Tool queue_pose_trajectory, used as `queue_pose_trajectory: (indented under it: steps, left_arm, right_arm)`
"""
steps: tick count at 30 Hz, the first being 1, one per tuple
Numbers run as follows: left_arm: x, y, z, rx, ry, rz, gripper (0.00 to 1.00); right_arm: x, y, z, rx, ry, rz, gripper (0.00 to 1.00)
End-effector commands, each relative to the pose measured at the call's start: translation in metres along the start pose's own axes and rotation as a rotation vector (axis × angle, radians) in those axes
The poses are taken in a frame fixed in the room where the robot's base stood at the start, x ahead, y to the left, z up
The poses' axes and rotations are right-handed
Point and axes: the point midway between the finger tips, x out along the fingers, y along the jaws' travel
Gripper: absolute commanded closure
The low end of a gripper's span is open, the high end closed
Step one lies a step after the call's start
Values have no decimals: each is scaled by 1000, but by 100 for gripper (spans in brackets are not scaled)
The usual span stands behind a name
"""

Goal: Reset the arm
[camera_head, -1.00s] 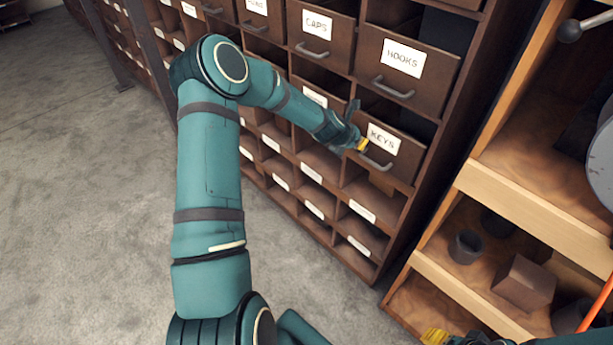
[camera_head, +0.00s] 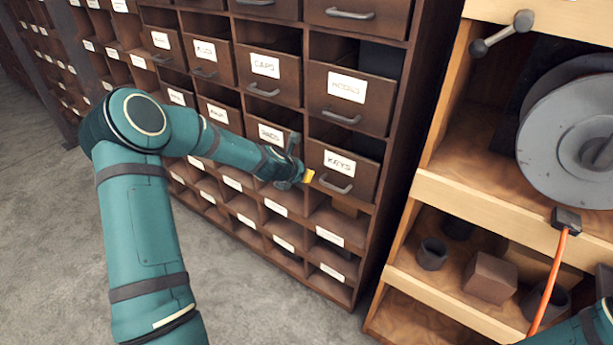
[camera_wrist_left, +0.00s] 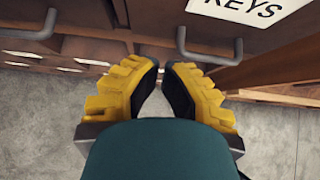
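My left gripper (camera_head: 307,176) is in front of the dark wooden drawer cabinet (camera_head: 398,110), beside the left edge of the KEYS drawer (camera_head: 356,184). In the left wrist view its two yellow fingers with black pads (camera_wrist_left: 161,80) stand with a narrow gap between them and nothing in it. The KEYS drawer's handle (camera_wrist_left: 210,50) is ahead and to the right of the fingertips, apart from them. My right arm (camera_head: 585,330) shows only at the bottom right corner of the head view; its gripper is out of view.
The HOOKS drawer (camera_head: 347,92) is above the KEYS drawer; open cubbies are below. A light wooden shelf (camera_head: 490,212) on the right holds a grey reel (camera_head: 570,135), a brown block (camera_head: 490,277) and a dark cup (camera_head: 432,253). An orange cable (camera_head: 548,280) hangs there. Grey floor is clear at left.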

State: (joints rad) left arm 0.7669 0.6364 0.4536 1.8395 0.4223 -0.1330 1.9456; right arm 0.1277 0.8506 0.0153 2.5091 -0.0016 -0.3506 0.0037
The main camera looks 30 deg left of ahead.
Motion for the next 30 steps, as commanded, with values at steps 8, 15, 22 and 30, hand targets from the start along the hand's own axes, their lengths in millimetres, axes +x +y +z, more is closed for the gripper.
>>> queue_pose_trajectory:
  steps: [8,15,22,30]
  left_arm:
    - [-51,1,-1,-1,2,1,100]
    - [-66,0,-2,-1,4,-2,100]
    - [-63,-10,-7,45,14,-16,100]
    - [-33,-110,-78,698,97,-207,100]
  right_arm:
    - [-3,-1,0,0,-1,-1,53]
    - [-3,-1,0,0,-2,0,53]
    - [-3,-1,0,0,-2,0,53]
    - [-3,-1,0,0,-2,0,53]
